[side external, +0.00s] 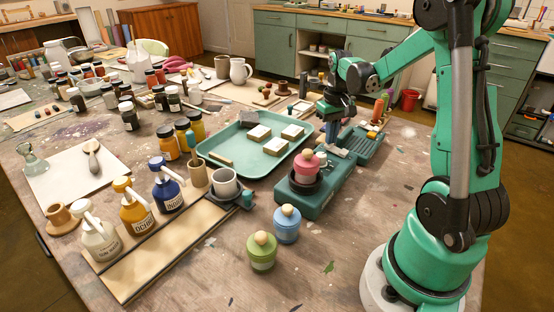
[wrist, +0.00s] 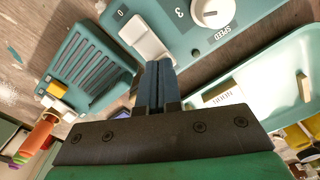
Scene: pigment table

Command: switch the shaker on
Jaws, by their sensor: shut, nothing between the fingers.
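The teal shaker (side external: 318,201) stands on the table right of centre, with a pink jar (side external: 305,168) in its dark holder. In the wrist view its panel (wrist: 183,38) shows a white rocker switch (wrist: 147,40) with a 0 mark beside it, and a white speed dial (wrist: 211,12) near a 3 mark. My gripper (side external: 331,142) points down at the shaker's far end; in the wrist view its fingers (wrist: 156,68) are together and empty, with the tips just beside the rocker. I cannot tell whether they touch it. Which way the rocker is tipped is unclear.
A teal tray (side external: 214,150) with white blocks lies left of the shaker. A ribbed green rack (side external: 364,146) stands close on its right. Blue (side external: 287,224) and green (side external: 262,252) jars stand in front. Bottles crowd the left; the right front table is clear.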

